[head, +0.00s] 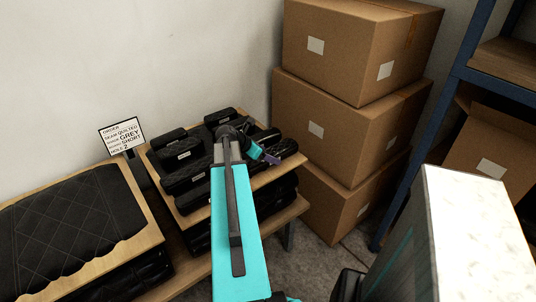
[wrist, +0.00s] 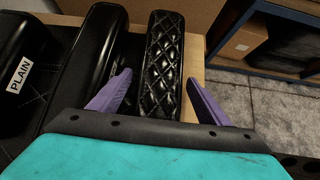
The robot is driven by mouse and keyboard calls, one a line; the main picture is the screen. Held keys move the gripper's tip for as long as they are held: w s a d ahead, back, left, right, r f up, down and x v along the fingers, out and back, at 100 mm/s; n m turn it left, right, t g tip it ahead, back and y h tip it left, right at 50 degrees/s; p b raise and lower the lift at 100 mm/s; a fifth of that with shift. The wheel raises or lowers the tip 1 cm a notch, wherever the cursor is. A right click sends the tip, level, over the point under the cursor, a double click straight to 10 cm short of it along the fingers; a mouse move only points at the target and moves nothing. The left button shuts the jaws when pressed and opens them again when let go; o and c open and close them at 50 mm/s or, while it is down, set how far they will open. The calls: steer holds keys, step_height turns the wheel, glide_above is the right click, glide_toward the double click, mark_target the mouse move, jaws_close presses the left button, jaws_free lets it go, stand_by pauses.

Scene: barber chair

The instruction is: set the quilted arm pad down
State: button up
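A black quilted arm pad (wrist: 163,65) lies at the right end of a row of pads on the wooden board in the wrist view. It also shows in the head view (head: 284,147), partly behind my gripper. My gripper (wrist: 160,78) has its purple fingers spread, one on each side of the quilted pad, with gaps visible on both sides. In the head view my gripper (head: 266,156) is over the right part of the board. The pad's near end is hidden by the gripper body.
Other black pads, one labelled PLAIN (wrist: 21,75), lie to the left. An order sign (head: 122,135) reads quilted, grey, short. A quilted panel (head: 75,220) lies at left. Stacked cardboard boxes (head: 340,120) stand close on the right, beside blue shelving (head: 425,130).

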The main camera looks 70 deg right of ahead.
steer(key=shift+r, duration=0.15)
steer(key=b+v, duration=0.1)
steer(key=v, duration=1.1)
stand_by(0.3)
steer(key=shift+o, duration=0.3)
steer(key=shift+a+r, duration=0.1)
steer(key=shift+r, duration=0.05)
steer(key=p, duration=0.3)
steer(key=shift+w+a+r, duration=0.15)
steer(key=shift+a+r, duration=0.05)
steer(key=shift+r, duration=0.15)
steer(key=shift+a+r+p, duration=0.15)
steer(key=shift+a+p, duration=0.05)
steer(key=shift+p, duration=0.9)
steer(key=shift+w+a+p, duration=0.1)
steer(key=shift+p, duration=0.25)
